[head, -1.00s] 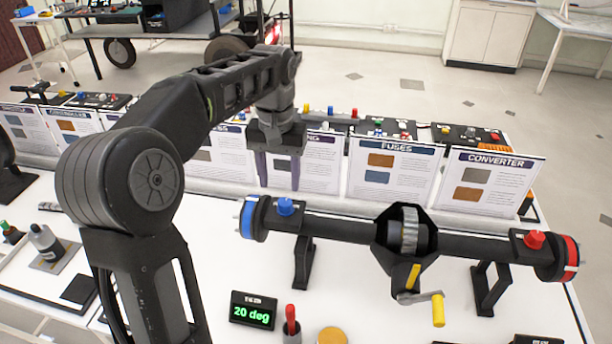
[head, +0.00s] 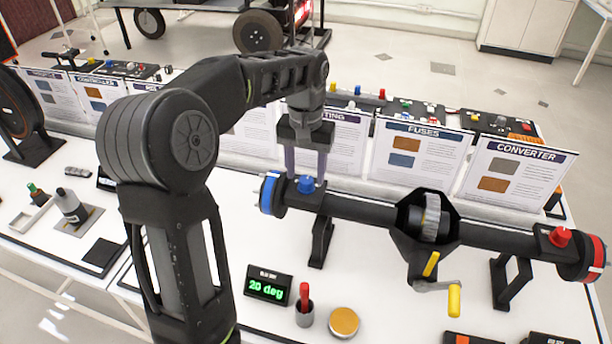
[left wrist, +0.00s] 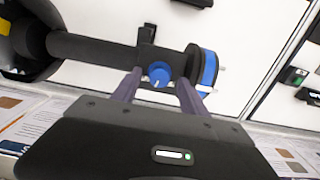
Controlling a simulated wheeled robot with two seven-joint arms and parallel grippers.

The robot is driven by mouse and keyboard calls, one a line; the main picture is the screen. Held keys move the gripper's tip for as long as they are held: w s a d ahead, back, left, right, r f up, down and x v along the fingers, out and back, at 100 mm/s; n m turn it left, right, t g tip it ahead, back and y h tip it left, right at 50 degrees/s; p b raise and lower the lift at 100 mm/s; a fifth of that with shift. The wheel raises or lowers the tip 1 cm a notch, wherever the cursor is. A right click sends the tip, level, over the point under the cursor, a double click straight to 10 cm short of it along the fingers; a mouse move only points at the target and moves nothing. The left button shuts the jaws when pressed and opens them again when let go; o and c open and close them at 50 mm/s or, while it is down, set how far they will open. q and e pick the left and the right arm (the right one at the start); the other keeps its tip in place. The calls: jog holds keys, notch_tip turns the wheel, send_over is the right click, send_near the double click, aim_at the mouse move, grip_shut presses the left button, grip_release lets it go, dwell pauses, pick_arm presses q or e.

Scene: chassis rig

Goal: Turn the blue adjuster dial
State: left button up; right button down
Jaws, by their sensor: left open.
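The blue adjuster dial (head: 306,184) is a small knob on top of the left end of the black axle rig (head: 355,205). In the left wrist view the dial (left wrist: 159,74) has a white mark and lies between the tips of my two fingers, with a gap on each side. My left gripper (head: 306,170) points down at the dial from behind it and is open. The blue ring (head: 270,192) is at the axle's left end. A small display (head: 268,285) in front reads 20 deg in green. My right gripper is not in view.
A red knob (head: 560,237) and red ring (head: 594,258) are at the axle's right end. A yellow-handled crank (head: 454,299) hangs at the middle. Upright info cards (head: 418,158) stand behind the axle. A cup with a red-handled tool (head: 304,312) stands in front.

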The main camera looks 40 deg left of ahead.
pick_arm(q)
jog(key=shift+f, duration=1.05)
jog(key=shift+c, duration=0.3)
grip_shut()
